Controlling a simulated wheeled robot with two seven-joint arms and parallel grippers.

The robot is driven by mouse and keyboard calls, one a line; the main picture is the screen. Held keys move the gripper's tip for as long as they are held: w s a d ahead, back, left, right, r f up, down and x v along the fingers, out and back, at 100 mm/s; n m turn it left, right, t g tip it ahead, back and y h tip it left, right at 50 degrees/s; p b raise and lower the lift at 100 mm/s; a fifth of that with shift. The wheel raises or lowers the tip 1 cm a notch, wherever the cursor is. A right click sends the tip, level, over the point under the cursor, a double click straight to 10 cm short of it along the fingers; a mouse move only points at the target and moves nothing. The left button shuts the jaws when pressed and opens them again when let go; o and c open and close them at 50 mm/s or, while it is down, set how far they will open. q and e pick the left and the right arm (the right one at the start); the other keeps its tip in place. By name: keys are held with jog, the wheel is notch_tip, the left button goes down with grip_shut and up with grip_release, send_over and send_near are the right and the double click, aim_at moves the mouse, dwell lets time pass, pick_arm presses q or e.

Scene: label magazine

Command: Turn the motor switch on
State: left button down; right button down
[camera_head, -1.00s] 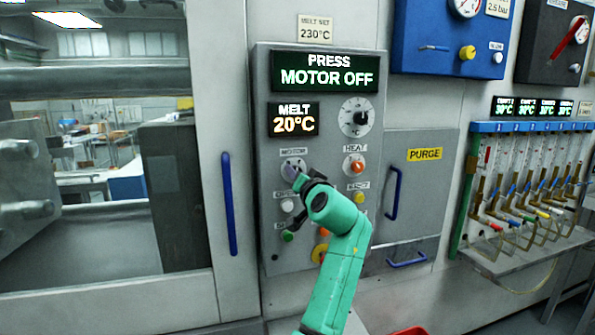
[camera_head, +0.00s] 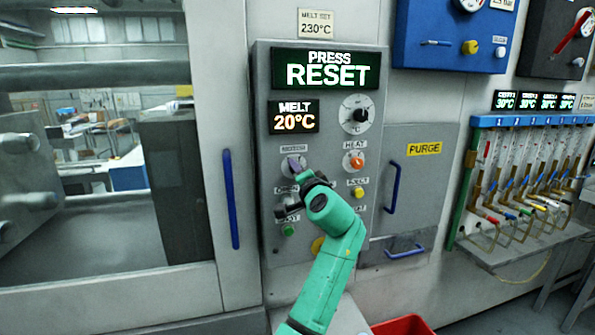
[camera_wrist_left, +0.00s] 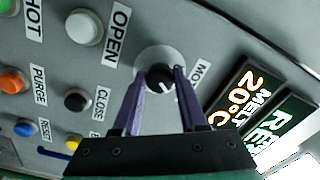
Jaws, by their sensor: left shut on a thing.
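The motor switch is a round black knob (camera_wrist_left: 160,77) with a white mark on a pale round plate, under a partly covered MOTOR label in the left wrist view. My left gripper (camera_wrist_left: 158,84) has its two purple fingers on either side of the knob and is shut on it. In the head view my left gripper (camera_head: 294,164) is at the switch on the grey control panel (camera_head: 262,110), and its fingers mostly hide the knob. The press display (camera_head: 326,70) reads PRESS RESET. My right gripper is not in view.
The heat knob (camera_head: 354,161) is orange and sits right of the motor switch. Open (camera_wrist_left: 84,27) and close (camera_wrist_left: 77,99) buttons lie close by. A melt display (camera_head: 294,117) reads 20°C. Blue door handles flank the panel at left (camera_head: 231,198) and right (camera_head: 392,187).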

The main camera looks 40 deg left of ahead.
pick_arm(q)
jog(key=shift+c, duration=2.2)
grip_release()
jog(key=b+v, duration=0.5)
jog(key=v, duration=0.9)
jog(key=shift+s+d, duration=0.2)
